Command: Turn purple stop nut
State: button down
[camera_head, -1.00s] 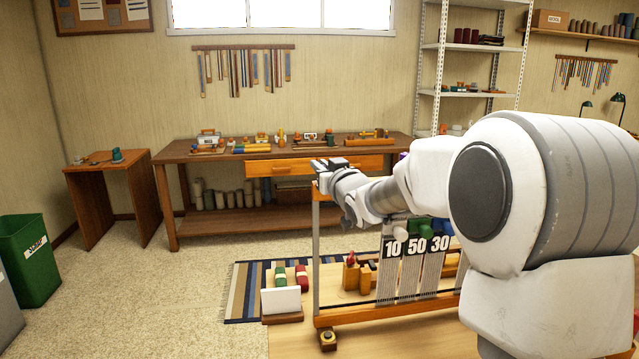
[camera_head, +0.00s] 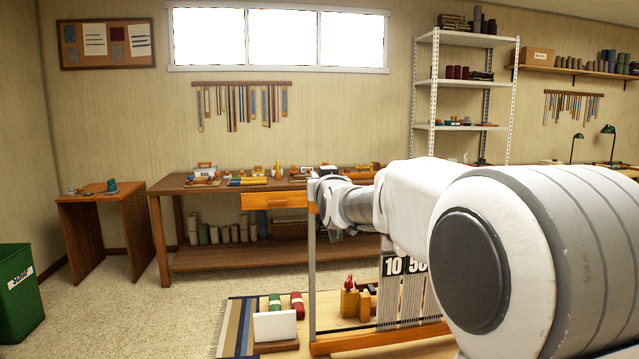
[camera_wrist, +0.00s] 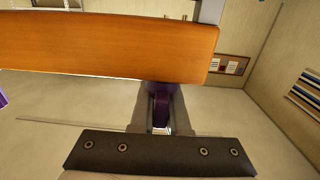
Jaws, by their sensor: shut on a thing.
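In the wrist view, my gripper (camera_wrist: 161,104) is shut on the purple stop nut (camera_wrist: 160,92), under the end of an orange wooden beam (camera_wrist: 110,45). The beam and fingers hide much of the nut. A second purple thing (camera_wrist: 2,99) shows at the left edge. In the head view, the loom shows its upright post (camera_head: 312,265) and hanging threads with black tags 10 (camera_head: 392,265) and 50. My wrist is beside the post's top; my fingertips and the nut cannot be made out there, and my arm covers the loom's right part.
A long workbench (camera_head: 215,262) with tools stands behind the loom. A small side table (camera_head: 105,200) and green scrap bin (camera_head: 18,300) are at the left. Open carpet lies between bin and rug.

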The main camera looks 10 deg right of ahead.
dwell(0.3)
jog(key=c, duration=0.9)
grip_release()
jog(key=s, duration=1.7)
jog(key=shift+s+a, duration=0.15)
jog(key=shift+s, duration=0.05)
jog(key=s+f+g, duration=0.6)
jog(key=s+f, duration=0.4)
jog(key=s, duration=0.3)
jog(key=s+f+g, duration=0.6)
jog(key=s+f, duration=0.5)
jog(key=s, duration=0.2)
jog(key=r+p, duration=1.6)
jog(key=r, duration=0.1)
jog(key=shift+d+p, duration=0.2)
jog(key=shift+p, duration=0.2)
